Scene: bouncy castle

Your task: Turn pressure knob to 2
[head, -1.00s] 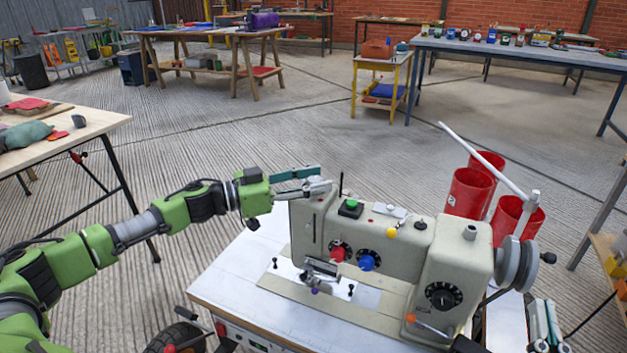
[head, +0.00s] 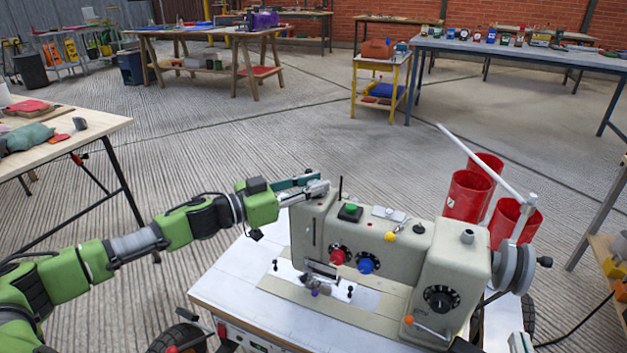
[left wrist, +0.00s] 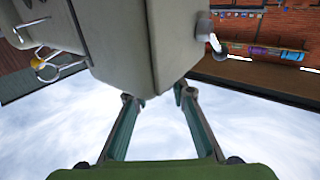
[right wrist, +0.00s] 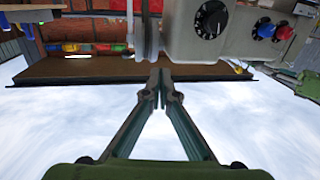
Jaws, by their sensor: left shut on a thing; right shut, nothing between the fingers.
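The beige sewing machine (head: 405,235) stands on a white table. Its front carries a red knob (head: 338,257) and a blue knob (head: 365,265), each on a black dial, and a black dial knob (head: 440,299) on the right column. No label shows which is the pressure knob, and the numbers are too small to read. My left gripper (head: 320,189) is at the machine's upper left end; in the left wrist view its fingers (left wrist: 156,96) are at either side of the body's corner. My right gripper (right wrist: 162,92) is shut and empty, near the machine's right side.
Red cylinders (head: 470,195) and a white slanted rod (head: 484,162) stand behind the machine. A handwheel (head: 514,268) sticks out at its right end. The white table (head: 235,280) is bare at the left. A wooden table (head: 60,133) with items is further left.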

